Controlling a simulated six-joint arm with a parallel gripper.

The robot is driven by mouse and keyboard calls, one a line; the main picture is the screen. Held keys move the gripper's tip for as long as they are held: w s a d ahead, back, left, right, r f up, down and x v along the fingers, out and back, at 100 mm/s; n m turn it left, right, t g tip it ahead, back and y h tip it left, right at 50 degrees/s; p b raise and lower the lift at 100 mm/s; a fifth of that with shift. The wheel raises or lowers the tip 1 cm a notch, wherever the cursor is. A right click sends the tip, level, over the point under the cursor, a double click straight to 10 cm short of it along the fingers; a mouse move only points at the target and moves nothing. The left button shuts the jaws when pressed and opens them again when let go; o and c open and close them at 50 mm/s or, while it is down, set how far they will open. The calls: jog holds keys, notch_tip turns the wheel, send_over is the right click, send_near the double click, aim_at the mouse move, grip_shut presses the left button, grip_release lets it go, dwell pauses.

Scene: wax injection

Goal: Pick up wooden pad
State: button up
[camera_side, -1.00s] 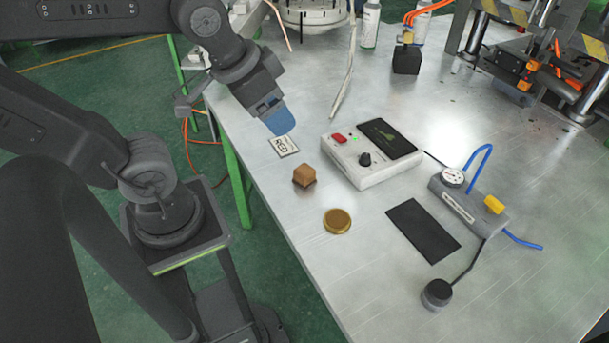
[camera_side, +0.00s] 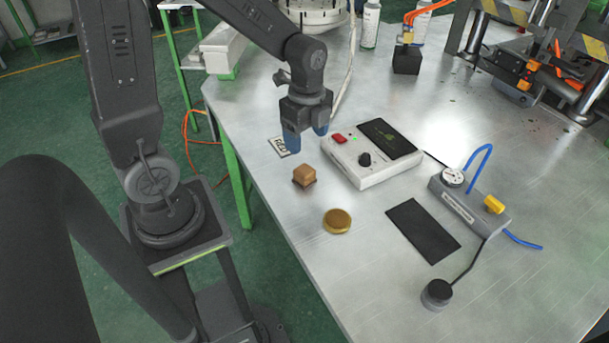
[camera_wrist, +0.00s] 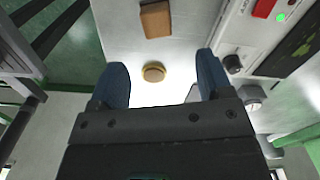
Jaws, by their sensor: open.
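The wooden pad, a small brown block (camera_side: 305,176), lies on the metal table near its left edge in the side view. In the wrist view the pad (camera_wrist: 155,20) shows at the top, beyond the fingertips. My gripper (camera_side: 306,134) has blue fingers pointing down, above the table and just behind the pad in the side view. The fingers are apart with nothing between them, and they do not touch the pad. In the wrist view my gripper (camera_wrist: 160,64) frames a round brass disc (camera_wrist: 153,72) that lies farther off.
The white control box (camera_side: 372,154) stands close to the right of my gripper. A printed card (camera_side: 279,147) lies behind the pad, partly covered by a finger. The brass disc (camera_side: 337,221), a black mat (camera_side: 423,230) and a gauge block (camera_side: 468,205) lie towards the front.

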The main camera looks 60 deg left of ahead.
aim_at(305, 169)
notch_tip(305, 169, down, 5)
jog(key=shift+s+f, duration=0.15)
jog(key=shift+f, duration=1.2)
jog(key=shift+s+f, duration=0.15)
jog(key=shift+f, duration=1.2)
jog(key=c, duration=1)
